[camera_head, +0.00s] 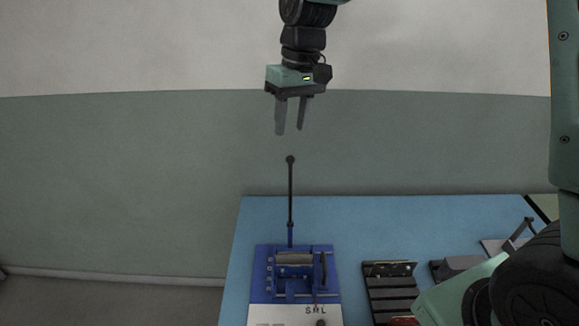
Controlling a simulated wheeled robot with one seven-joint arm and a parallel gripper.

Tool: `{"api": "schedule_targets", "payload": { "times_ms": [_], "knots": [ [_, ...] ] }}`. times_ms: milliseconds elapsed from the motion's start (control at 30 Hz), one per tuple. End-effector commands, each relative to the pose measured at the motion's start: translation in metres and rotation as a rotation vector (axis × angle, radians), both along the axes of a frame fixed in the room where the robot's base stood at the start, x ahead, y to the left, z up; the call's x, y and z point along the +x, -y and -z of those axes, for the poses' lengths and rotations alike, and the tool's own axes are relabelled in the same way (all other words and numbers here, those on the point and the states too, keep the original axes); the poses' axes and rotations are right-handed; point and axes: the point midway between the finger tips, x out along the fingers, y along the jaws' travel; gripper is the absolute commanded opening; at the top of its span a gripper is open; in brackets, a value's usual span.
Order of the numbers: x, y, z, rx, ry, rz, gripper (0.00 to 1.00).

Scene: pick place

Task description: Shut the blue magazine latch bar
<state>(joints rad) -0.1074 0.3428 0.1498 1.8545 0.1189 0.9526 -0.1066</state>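The blue magazine device (262,271) stands on the table below my gripper. It has a blue frame, a grey-tan cylinder across its top and a white front panel marked with letters. A long dark bar with a round knob (290,190) stands upright from its back edge; I take this to be the latch bar, though its lower joint is too small to make out. My gripper (289,131) points down in the air above the knob, with its two fingers apart and nothing between them. It is not touching the bar.
The table top (400,215) is light blue and clear behind the devices. To the right are a dark slatted rack (391,294) and a grey device with a raised lever (519,234). My arm hides part of the table's right side.

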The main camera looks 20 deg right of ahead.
Motion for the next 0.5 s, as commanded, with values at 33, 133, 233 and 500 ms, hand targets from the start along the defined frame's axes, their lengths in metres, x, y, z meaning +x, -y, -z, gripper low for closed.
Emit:
{"api": "schedule_targets", "payload": {
  "times_ms": [33, 133, 233, 500],
  "knots": [
    [0.017, 0.012, -0.003, 0.0, -0.002, 0.027, 0.4],
    [0.035, 0.027, -0.003, -0.002, -0.005, 0.055, 0.4],
    [0.04, 0.032, 0.0, -0.004, -0.006, 0.064, 0.4],
    [0.038, 0.026, 0.039, -0.005, -0.01, 0.061, 0.4]
  ]
}}
